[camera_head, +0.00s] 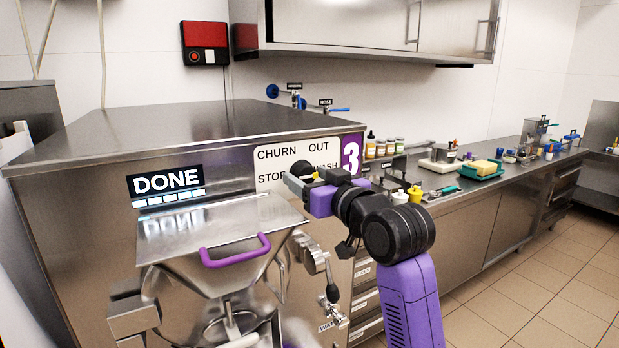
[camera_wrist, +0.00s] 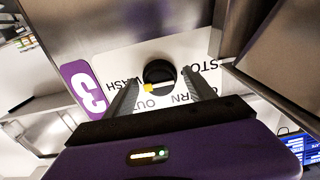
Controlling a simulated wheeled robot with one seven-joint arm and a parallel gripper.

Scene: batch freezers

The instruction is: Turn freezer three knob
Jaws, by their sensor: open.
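Freezer three (camera_head: 95,180) is a steel cabinet with a purple "3" tag (camera_head: 351,157) and a lit DONE display (camera_head: 166,184). Its white label plate (camera_head: 283,158) reads CHURN, OUT, STOP and WASH. The black round knob (camera_wrist: 159,74) has a yellow mark at its lower left in the wrist view, on the side of WASH and OUT. My gripper (camera_wrist: 161,79) is open, with one finger on each side of the knob. I cannot tell whether the fingers touch it. In the head view my gripper (camera_head: 297,183) is in front of the plate and hides part of the lettering.
A hopper with a purple handle (camera_head: 236,251) and a metal tap (camera_head: 331,294) stand out from the freezer's front, left of and below my arm. A steel counter (camera_head: 470,195) with bottles and trays runs to the right. Tiled floor (camera_head: 530,290) is open at right.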

